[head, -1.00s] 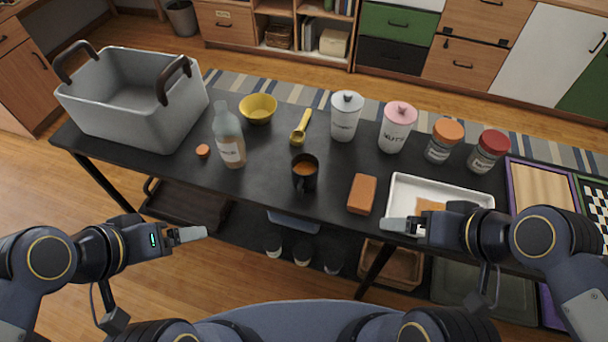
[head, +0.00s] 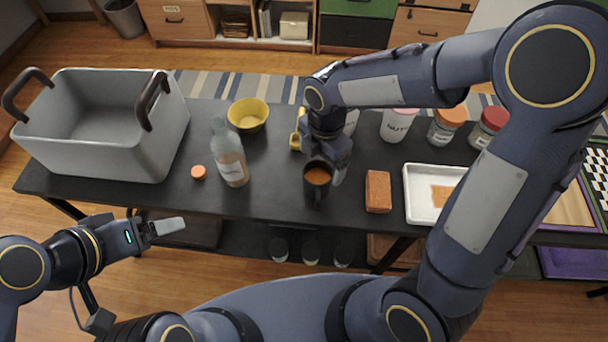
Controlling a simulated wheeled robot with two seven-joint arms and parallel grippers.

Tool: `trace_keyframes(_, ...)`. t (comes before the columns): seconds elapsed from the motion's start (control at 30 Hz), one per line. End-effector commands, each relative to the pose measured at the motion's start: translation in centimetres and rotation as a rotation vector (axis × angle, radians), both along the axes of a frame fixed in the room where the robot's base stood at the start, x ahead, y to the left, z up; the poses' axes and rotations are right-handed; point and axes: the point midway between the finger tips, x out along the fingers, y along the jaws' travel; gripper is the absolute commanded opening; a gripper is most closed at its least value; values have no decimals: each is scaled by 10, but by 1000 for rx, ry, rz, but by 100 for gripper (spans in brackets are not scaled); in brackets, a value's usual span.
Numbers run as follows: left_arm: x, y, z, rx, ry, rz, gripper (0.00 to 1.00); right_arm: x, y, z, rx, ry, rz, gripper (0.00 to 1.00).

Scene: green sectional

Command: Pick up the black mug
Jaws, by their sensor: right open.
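The black mug (head: 317,189) stands upright on the dark table (head: 270,190) with an orange-brown content inside; its handle points toward me. My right gripper (head: 325,172) is open and points down at the mug from behind it. Its fingers are close to the rim on both sides, but I cannot tell whether they touch it. My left gripper (head: 168,226) is off the front edge of the table at the left, away from the mug; its jaws show side-on.
A bottle (head: 230,158), a yellow bowl (head: 248,114) and an orange cap (head: 198,172) are left of the mug. A brick (head: 378,191) and a white tray (head: 421,192) are right. A grey basket (head: 95,140) fills the left end. My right arm hides part of the canisters.

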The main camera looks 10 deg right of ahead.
Motion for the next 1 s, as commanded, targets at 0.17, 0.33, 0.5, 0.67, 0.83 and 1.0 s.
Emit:
trace_keyframes(0.17,0,0,-1,0,0,0,85,4,7,-16,-25,10,99,91)
trace_keyframes(0.33,0,0,-2,0,0,0,85,4,7,-35,-25,11,98,91)
trace_keyframes(0.5,0,0,0,0,0,0,85,3,6,-58,-25,13,96,91)
trace_keyframes(0.67,0,0,0,0,0,0,85,4,6,-80,-24,13,94,91)
trace_keyframes(0.83,0,0,0,0,0,0,85,4,6,-87,-23,9,94,91)
trace_keyframes(1.0,0,0,0,0,0,0,85,4,6,-87,-22,8,93,89)
